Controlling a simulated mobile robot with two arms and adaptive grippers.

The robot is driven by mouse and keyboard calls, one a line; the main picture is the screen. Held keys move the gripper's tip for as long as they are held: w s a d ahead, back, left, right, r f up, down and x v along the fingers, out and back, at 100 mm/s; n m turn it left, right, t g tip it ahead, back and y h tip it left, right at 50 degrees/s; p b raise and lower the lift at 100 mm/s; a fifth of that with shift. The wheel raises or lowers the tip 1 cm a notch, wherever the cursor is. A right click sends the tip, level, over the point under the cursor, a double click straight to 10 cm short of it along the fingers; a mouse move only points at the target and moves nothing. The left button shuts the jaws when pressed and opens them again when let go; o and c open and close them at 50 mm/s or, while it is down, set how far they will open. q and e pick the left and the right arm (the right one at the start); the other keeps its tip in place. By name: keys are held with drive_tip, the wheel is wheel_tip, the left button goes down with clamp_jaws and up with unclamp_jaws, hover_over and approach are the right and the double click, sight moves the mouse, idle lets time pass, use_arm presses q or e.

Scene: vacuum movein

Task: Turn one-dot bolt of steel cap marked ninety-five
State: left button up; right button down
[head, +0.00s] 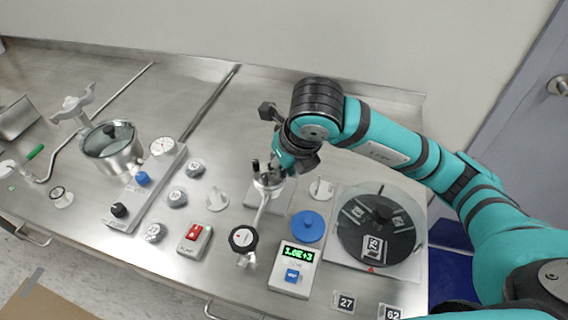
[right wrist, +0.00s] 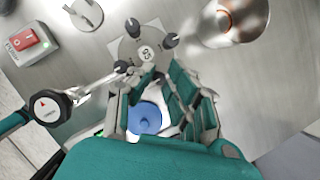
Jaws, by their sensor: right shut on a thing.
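The steel cap marked 95 (right wrist: 147,51) is a round metal disc, its number upside down in the right wrist view. Three black-headed bolts show around its rim: one at the top (right wrist: 133,27), one at the right (right wrist: 171,40), one at the left (right wrist: 121,67). My right gripper (right wrist: 151,80) is shut at the cap's near edge, on what looks like another bolt hidden between the fingers. The dots on the bolts are too small to read. In the head view my right gripper (head: 280,168) comes down over the cap (head: 267,186). My left gripper is not in view.
A pipe and black-faced gauge (head: 243,238) run forward from the cap. A blue disc (head: 307,226), a green-digit meter (head: 293,269) and a glass-covered dark rotor (head: 377,230) stand to the right. A red-switch box (head: 195,240) and several knobs are left.

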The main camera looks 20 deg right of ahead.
drive_tip(key=c, duration=1.6)
unclamp_jaws()
drive_tip(key=shift+r, duration=0.15)
drive_tip(key=v, duration=1.2)
drive_tip(key=shift+s, duration=0.15)
